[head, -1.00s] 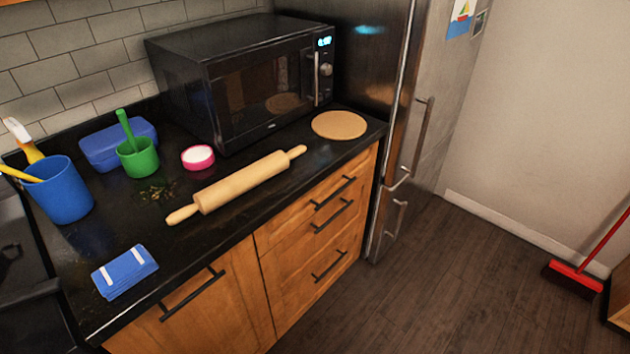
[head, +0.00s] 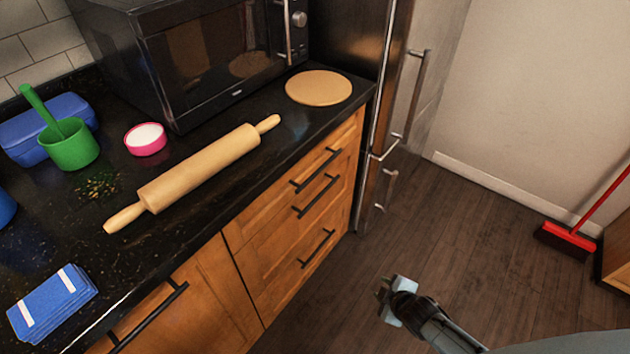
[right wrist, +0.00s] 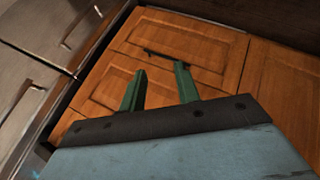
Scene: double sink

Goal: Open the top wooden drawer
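The wooden drawer stack stands under the black counter, right of a wooden cabinet door. The top wooden drawer (head: 275,207) has a dark bar handle (head: 316,171) just below the counter edge and looks closed. A second handle (head: 315,197) sits close below it, and a third handle (head: 317,249) lower. My right gripper (head: 382,290) is over the floor, to the right of and apart from the drawers. In the right wrist view its two green fingers (right wrist: 157,75) are spread and empty, facing wooden fronts with a dark handle (right wrist: 180,57). My left gripper is out of view.
The counter holds a rolling pin (head: 198,178), a round board (head: 319,87), a microwave (head: 205,55), a pink bowl (head: 145,140) and a green cup (head: 70,147). A steel fridge (head: 380,120) adjoins the drawers. The floor (head: 455,230) in front is clear; a red broom (head: 568,238) is far right.

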